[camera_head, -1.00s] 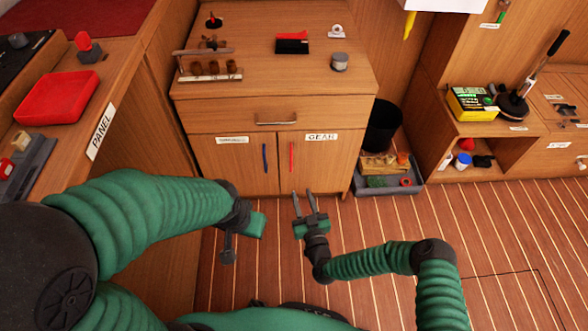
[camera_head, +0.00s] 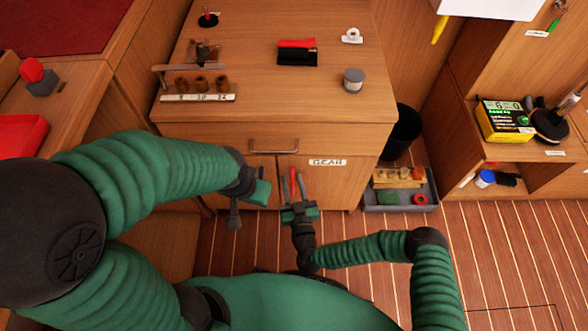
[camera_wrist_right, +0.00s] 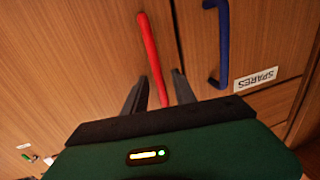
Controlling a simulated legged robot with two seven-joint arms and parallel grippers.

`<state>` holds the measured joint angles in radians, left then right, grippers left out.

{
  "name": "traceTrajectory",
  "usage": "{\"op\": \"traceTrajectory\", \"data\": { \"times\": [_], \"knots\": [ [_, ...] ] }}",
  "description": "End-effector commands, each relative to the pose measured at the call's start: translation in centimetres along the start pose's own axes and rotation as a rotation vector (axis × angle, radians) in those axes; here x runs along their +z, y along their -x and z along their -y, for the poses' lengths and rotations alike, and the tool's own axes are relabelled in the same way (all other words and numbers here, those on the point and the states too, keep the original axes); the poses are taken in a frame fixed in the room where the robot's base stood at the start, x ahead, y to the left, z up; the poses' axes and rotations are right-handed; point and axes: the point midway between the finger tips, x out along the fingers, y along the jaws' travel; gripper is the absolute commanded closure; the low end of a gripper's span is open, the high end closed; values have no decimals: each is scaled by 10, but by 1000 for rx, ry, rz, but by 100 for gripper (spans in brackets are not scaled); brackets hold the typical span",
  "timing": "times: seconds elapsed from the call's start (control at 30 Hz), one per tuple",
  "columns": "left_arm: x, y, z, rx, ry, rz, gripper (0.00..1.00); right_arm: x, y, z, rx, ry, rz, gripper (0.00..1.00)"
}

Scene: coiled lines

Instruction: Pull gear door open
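The gear door (camera_head: 330,187) is the right cabinet door, labelled GEAR, and it is closed. Its red upright handle (camera_head: 293,182) also shows in the right wrist view (camera_wrist_right: 151,52). My right gripper (camera_head: 292,186) is in front of this door, fingers pointing at it. Its two fingers (camera_wrist_right: 158,88) are apart, and the lower end of the red handle appears between them; whether they touch it I cannot tell. My left gripper (camera_head: 248,190) hangs left of the handle in front of the other door, and its finger opening is not clear.
The blue handle (camera_wrist_right: 219,45) of the SPARES door is beside the red one. A drawer with a metal pull (camera_head: 274,146) is above the doors. A grey tray of items (camera_head: 400,207) and a black bin (camera_head: 401,135) stand right of the cabinet.

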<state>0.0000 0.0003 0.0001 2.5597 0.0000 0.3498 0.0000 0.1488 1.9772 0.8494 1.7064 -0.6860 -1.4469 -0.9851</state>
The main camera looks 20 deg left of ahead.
Motion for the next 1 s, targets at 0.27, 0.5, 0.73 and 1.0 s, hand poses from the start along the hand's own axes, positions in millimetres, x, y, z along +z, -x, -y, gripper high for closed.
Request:
{"op": "traceTrajectory", "data": {
  "times": [0.27, 0.5, 0.73, 1.0],
  "knots": [
    [0, 0, 0, 0, 0, 0, 100, 0, 0, 1, 0, -1, 0, 67],
    [0, 0, 0, 0, 0, 0, 100, 0, 0, 1, 0, -1, 1, 99],
    [0, 0, 0, 0, 0, 0, 100, 0, 0, 0, 0, -1, 1, 100],
    [0, 0, 0, 0, 0, 0, 100, 0, 0, 0, 0, -1, 1, 100]
  ]
}}
